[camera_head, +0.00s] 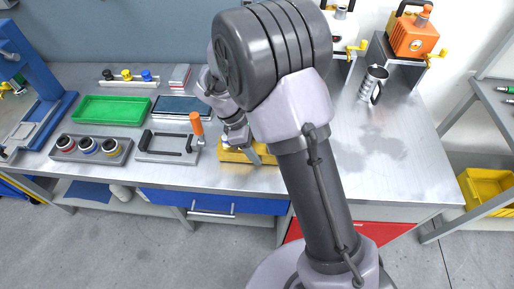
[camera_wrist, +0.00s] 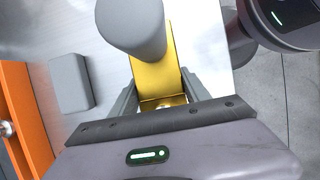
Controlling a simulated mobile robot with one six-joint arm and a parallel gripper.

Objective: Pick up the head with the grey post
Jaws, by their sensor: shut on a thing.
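In the wrist view, a grey round post (camera_wrist: 132,22) stands close to the camera above a yellow body (camera_wrist: 166,82). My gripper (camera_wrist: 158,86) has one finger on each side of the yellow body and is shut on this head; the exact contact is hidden. In the head view, my gripper (camera_head: 256,152) is low over the bench at a yellow piece (camera_head: 236,157). My arm hides part of that piece, and the post cannot be made out there.
An orange-handled tool (camera_head: 196,124) stands just left of my gripper, beside a black-edged fixture (camera_head: 166,146). A rack (camera_head: 90,148) of round parts and a green tray (camera_head: 112,110) lie farther left. The bench's front right is clear.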

